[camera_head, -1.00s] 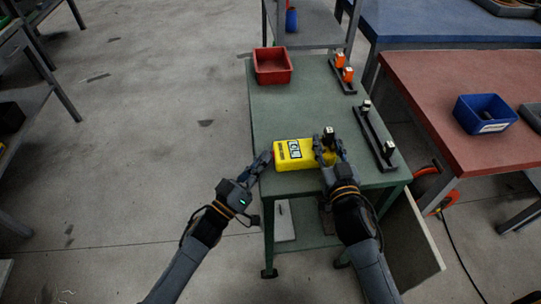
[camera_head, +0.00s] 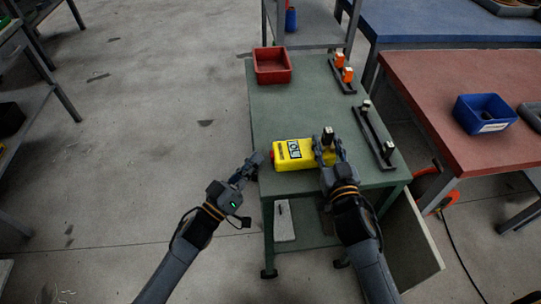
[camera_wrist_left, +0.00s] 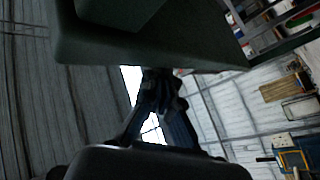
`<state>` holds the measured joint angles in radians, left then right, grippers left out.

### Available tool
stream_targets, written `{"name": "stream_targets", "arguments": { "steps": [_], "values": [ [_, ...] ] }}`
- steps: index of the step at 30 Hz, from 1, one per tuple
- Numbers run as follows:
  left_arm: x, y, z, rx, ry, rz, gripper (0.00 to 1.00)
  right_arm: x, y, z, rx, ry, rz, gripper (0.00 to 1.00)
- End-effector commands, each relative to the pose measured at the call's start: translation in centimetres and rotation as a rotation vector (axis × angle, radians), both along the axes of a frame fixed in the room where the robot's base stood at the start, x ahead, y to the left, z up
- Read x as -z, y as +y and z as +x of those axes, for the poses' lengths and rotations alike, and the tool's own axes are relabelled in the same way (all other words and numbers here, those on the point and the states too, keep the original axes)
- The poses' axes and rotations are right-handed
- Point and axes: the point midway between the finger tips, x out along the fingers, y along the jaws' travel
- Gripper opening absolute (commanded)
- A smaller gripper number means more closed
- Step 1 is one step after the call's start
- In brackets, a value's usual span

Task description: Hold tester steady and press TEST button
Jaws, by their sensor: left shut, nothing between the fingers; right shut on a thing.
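The yellow tester (camera_head: 293,154) lies on the green bench (camera_head: 290,112) near its front edge, its screen facing up. A small red spot, perhaps the button, shows on its left end (camera_head: 272,157). My right gripper (camera_head: 327,154) is shut on the tester's right end. My left gripper (camera_head: 257,160) is shut and empty, just left of the tester and apart from it, by the bench's left edge. In the left wrist view, my left gripper's fingers (camera_wrist_left: 162,78) are together under a dark green surface; the tester is not visible there.
A red bin (camera_head: 272,66) stands at the back left of the bench. Black racks with orange and dark small parts (camera_head: 375,136) line the right side. A red-topped table (camera_head: 440,90) with a blue bin (camera_head: 485,113) stands to the right.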

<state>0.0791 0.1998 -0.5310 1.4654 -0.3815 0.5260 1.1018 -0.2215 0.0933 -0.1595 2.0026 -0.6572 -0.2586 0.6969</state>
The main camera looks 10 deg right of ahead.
Motion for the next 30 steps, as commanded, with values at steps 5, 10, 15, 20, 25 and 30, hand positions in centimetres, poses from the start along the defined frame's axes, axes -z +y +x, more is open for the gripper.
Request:
{"name": "stream_targets", "arguments": {
  "steps": [5, 10, 15, 20, 25, 30],
  "values": [
    [0.0, 1.9, 0.0, -0.001, 0.0, 0.002, 0.0, 0.0, 0.0, 0.0, 0.001, 0.0, 0.0, 0.0],
    [0.0, 3.6, -0.1, -0.001, 0.0, 0.002, 0.0, 0.0, 0.0, 0.0, 0.001, 0.0, 0.0, 0.0],
    [0.0, 4.4, -0.1, 0.0, -0.001, 0.001, 0.0, 0.0, 0.0, 0.0, 0.001, 0.0, -0.001, 0.0],
    [0.0, 4.5, -0.1, 0.0, 0.0, 0.0, 0.0, 0.0, 0.0, 0.0, 0.001, 0.0, -0.001, 0.0],
    [0.0, 4.5, -0.1, 0.0, 0.0, 0.0, 0.0, 0.0, 0.0, 0.0, 0.001, 0.0, -0.001, 0.0],
    [0.0, 4.5, -0.1, 0.0, 0.0, 0.0, 0.0, 0.0, 0.0, 0.0, 0.001, 0.0, -0.001, 0.0]
  ]
}}
